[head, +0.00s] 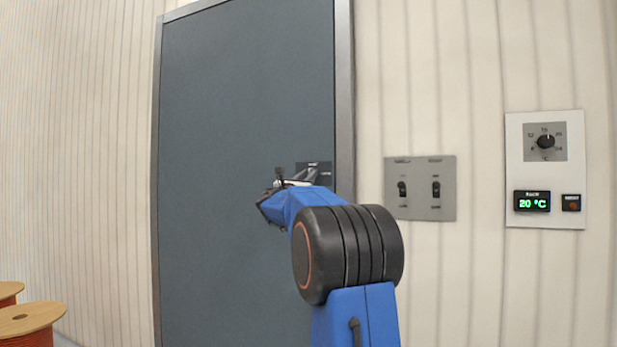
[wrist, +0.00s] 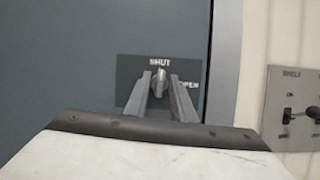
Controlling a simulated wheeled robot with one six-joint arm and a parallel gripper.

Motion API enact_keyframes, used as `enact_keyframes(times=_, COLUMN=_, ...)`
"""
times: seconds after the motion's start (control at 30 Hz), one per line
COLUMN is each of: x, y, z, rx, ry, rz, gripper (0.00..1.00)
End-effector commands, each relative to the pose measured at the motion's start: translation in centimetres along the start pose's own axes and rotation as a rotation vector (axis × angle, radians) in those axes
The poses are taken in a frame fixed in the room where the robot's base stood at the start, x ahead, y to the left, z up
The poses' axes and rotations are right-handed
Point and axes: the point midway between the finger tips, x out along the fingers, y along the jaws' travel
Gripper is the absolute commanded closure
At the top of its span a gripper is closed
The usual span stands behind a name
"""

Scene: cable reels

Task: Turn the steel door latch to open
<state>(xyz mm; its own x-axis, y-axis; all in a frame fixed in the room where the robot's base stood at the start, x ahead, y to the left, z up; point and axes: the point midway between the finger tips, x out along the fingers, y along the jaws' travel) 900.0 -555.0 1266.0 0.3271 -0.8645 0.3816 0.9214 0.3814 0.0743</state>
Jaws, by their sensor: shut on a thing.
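The grey door (head: 240,120) stands closed in its steel frame. Its dark latch plate (wrist: 130,72) carries the words SHUT at the top and OPEN at the right. The steel latch (wrist: 160,80) sits on this plate, upright and in line with SHUT. My gripper (wrist: 161,82) is shut on the latch, one finger on each side. In the head view the latch plate (head: 318,170) shows behind my gripper (head: 296,178), and my blue arm hides the latch there.
Right of the door is a switch panel (head: 420,188) with two toggles, also in the wrist view (wrist: 294,110). Further right is a thermostat panel (head: 546,185) reading 20 °C. Cable reels (head: 28,322) stand at the lower left.

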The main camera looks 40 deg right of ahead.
Motion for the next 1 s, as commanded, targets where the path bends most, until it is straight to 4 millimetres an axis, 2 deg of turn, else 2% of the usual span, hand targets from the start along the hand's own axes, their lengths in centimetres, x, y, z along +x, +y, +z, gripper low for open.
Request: enact_keyframes(times=1.0, x=0.04, y=0.32, z=0.18, rx=0.84, ry=-0.001, rz=-0.348, gripper=1.0)
